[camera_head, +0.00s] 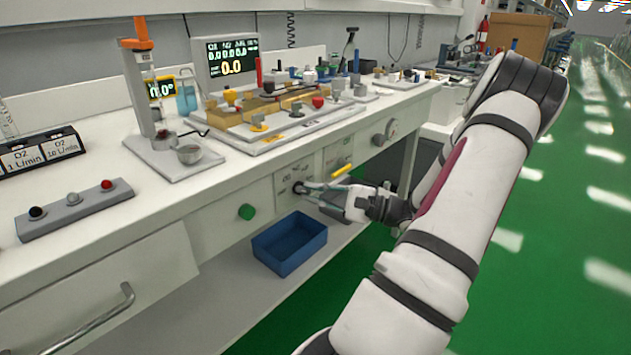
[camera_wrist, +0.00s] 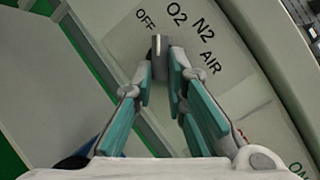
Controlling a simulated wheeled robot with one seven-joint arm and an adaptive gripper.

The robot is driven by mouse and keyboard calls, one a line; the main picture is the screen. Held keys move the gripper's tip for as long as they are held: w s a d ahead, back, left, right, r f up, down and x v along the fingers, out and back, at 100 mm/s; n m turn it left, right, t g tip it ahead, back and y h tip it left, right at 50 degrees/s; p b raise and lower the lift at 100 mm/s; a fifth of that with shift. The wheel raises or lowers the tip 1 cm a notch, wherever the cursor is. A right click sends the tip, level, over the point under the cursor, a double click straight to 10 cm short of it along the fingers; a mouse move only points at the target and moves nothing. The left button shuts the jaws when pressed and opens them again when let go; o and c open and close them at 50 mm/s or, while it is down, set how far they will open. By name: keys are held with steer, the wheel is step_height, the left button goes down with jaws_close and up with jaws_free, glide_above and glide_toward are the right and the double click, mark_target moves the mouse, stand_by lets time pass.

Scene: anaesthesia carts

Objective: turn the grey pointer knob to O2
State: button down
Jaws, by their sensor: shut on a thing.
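The grey pointer knob (camera_wrist: 159,52) sits on a white panel with the printed marks OFF, O2, N2 and AIR around it. Its pointer end faces up in the wrist view, between OFF and O2. My gripper (camera_wrist: 160,73) has its teal-padded fingers on either side of the knob and is shut on it. In the head view my gripper (camera_head: 309,189) reaches the cart's front panel (camera_head: 286,180) from the right. The knob is mostly hidden by the fingers there.
A yellow handle (camera_head: 341,171) lies just above my gripper. A blue bin (camera_head: 290,245) stands on the shelf below. A drawer handle (camera_head: 95,318) juts out at lower left. Green floor (camera_head: 555,230) is open at right.

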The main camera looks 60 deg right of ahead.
steer(key=shift+w+a+m+t+p, duration=0.1)
steer(key=shift+a+m+t+p, duration=0.15)
steer(key=shift+m+p, duration=0.35)
steer(key=shift+w+a+m+t+p, duration=0.1)
steer(key=shift+m+t+p, duration=0.15)
steer(key=shift+m+p, duration=0.3)
steer(key=c, duration=1.6)
jaws_free()
steer(key=shift+s+d+f, duration=0.1)
steer(key=shift+s, duration=0.05)
steer(key=shift+s+d+f+m, duration=0.1)
steer(key=shift+s+m, duration=0.15)
steer(key=shift+s, duration=0.05)
steer(key=v, duration=1.1)
